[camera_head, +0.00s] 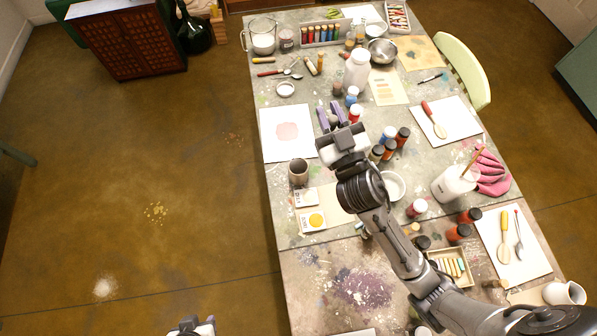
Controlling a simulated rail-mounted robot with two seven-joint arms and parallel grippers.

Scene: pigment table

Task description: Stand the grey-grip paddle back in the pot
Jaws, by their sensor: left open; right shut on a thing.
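My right gripper (331,116) is over the middle of the table, with its arm reaching in from the bottom right. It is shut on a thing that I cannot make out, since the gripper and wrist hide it. No grey-grip paddle can be picked out elsewhere. A brown-grey open pot (298,175) stands near the table's left edge, below and left of the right gripper, apart from it; it looks empty. A white pot (455,184) at the right holds a stick or brush. My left gripper (192,327) is open at the bottom edge, over the floor and mostly cut off.
Jars and bottles (388,134) crowd around the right gripper. A white bowl (394,185) is beside my wrist. A red-handled paddle (434,119) lies on white paper. Pigment cards (312,220) lie below the brown pot. A pink glove (490,173) lies at the right.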

